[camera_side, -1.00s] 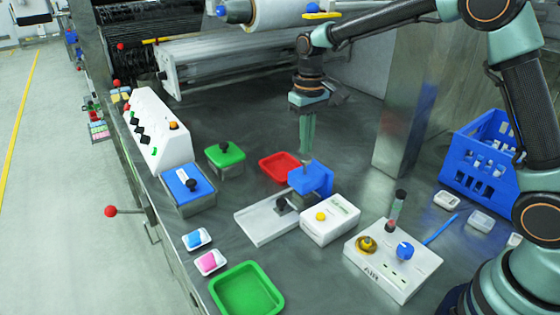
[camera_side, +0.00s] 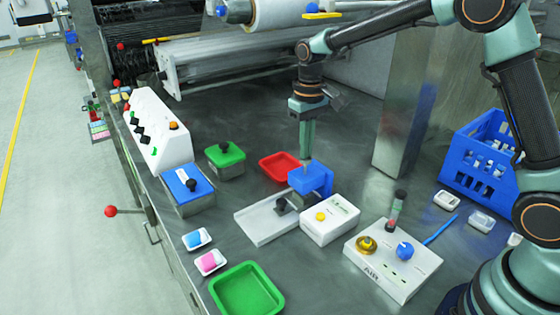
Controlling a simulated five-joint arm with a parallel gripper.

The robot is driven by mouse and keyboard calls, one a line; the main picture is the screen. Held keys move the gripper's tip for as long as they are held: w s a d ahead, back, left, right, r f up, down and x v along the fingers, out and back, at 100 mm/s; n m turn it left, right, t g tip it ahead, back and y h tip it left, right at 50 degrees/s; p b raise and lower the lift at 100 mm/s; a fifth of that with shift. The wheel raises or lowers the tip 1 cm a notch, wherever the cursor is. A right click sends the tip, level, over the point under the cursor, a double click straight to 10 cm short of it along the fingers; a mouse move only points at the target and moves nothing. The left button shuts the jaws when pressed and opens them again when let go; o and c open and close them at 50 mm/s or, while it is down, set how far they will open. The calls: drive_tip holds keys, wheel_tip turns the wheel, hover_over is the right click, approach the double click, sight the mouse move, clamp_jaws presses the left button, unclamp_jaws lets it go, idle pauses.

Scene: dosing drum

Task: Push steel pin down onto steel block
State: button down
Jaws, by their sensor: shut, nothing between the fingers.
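My gripper (camera_side: 307,152) points straight down with its fingers shut and nothing between them. Its tips are right over the blue head (camera_side: 312,180) of a small press-like fixture. A short grey steel pin (camera_side: 306,167) shows at the top of the blue head, directly under my fingertips. The tips look to be at or very near the pin; I cannot tell if they touch. A steel block (camera_side: 305,201) shows partly below the blue head, mostly hidden by it and by a white box. The pin's lower end is hidden.
A white box with a yellow button (camera_side: 330,220) and a grey plate (camera_side: 265,225) stand in front of the fixture. A red tray (camera_side: 279,166) lies behind left. A green-lidded box (camera_side: 225,158) and a blue-lidded box (camera_side: 187,188) are further left. A metal column (camera_side: 405,110) stands right.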

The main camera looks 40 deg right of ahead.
drive_tip(key=shift+f, duration=0.95)
idle(0.6)
drive_tip(key=shift+r, duration=0.1)
wheel_tip(320, 180, up, 9)
idle(1.0)
drive_tip(key=s+d+r+t, duration=0.25)
drive_tip(key=s+r, duration=0.25)
drive_tip(key=s, duration=0.4)
drive_tip(key=s+d+f+t, duration=0.1)
drive_tip(key=s+f+t, duration=0.1)
drive_tip(key=s, duration=0.7)
drive_tip(key=shift+s+t, duration=0.25)
drive_tip(key=shift+t, duration=0.3)
